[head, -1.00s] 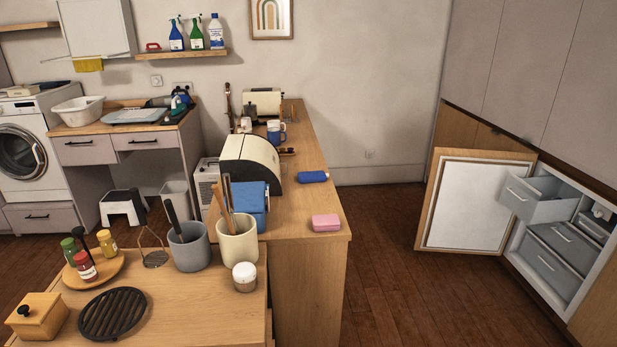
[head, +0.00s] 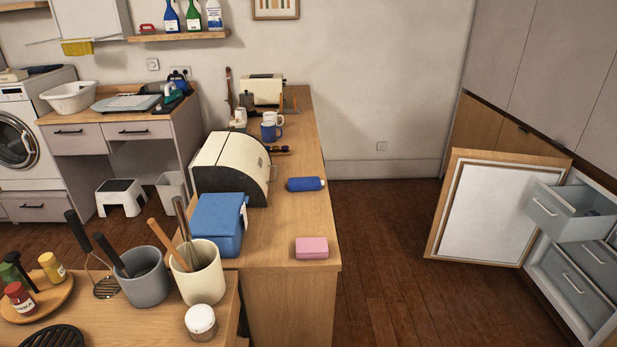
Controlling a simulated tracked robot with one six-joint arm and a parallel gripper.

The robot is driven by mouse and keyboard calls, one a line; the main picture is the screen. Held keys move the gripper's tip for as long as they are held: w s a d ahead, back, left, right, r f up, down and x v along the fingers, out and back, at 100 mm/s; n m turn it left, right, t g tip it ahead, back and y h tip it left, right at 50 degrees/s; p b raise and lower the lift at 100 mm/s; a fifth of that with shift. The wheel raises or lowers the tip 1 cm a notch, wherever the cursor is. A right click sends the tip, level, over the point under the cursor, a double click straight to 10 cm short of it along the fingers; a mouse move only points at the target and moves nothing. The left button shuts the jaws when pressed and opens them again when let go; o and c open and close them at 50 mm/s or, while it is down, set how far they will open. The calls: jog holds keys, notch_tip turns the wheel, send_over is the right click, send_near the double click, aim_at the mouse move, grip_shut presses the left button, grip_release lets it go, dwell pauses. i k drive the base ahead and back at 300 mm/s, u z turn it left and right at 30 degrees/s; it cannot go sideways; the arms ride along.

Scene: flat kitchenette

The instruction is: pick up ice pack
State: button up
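I cannot pick out the ice pack for certain. The freezer (head: 565,282) at the right edge has its door (head: 490,212) open and its top drawer (head: 553,212) pulled out. Something small and bluish lies in that drawer (head: 597,212), mostly hidden by the drawer's wall and cut by the frame edge. A blue cool box (head: 217,222) with a light latch stands on the long counter. My gripper is not in view.
On the counter (head: 288,283) are a blue bottle (head: 306,184) lying down, a pink box (head: 312,248) and a bread bin (head: 228,168). Utensil pots (head: 203,283) and jars stand front left. The wooden floor (head: 385,270) between counter and freezer is clear.

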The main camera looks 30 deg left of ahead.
aim_at(302, 183)
jog(key=z, duration=0.05)
jog(key=i, duration=3.35)
jog(key=u, duration=2.25)
